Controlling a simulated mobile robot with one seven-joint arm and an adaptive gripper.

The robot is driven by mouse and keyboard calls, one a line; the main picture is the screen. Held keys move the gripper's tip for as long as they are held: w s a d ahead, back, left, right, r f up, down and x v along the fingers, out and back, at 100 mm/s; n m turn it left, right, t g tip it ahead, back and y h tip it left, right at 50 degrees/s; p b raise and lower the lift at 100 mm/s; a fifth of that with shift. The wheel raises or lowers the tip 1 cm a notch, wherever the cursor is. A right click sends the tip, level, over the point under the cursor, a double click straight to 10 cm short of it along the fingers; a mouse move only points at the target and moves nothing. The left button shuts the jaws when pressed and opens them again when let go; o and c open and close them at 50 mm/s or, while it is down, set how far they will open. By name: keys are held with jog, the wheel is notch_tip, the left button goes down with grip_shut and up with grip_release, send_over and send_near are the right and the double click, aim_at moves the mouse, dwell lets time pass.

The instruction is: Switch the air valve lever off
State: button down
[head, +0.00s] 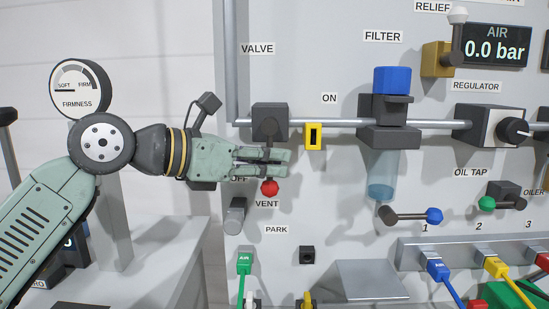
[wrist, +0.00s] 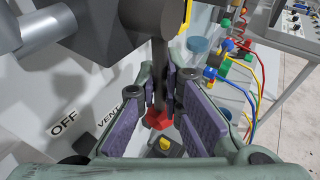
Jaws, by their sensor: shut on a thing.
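The air valve (head: 271,121) is a dark block on the pipe under the VALVE label. Its lever, a dark rod with a red knob (head: 269,188), hangs about straight down. In the wrist view the lever rod (wrist: 159,85) runs down between my fingers to the red knob (wrist: 158,118). My gripper (head: 287,163) reaches in from the left and is shut on the lever just above the knob. The OFF label (wrist: 64,123) shows in the wrist view, left of the knob; in the head view my gripper partly hides it. The ON label (head: 329,98) is up to the right.
A yellow tag (head: 313,136) sits on the pipe right of the valve. The filter (head: 391,82) stands further right. A grey cylinder (head: 235,216) sticks out below my gripper. The AIR display (head: 493,46) reads 0.0 bar. Hose plugs line the lower panel.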

jog(key=c, duration=1.7)
grip_release()
jog(key=shift+a, duration=0.15)
jog(key=v, duration=1.2)
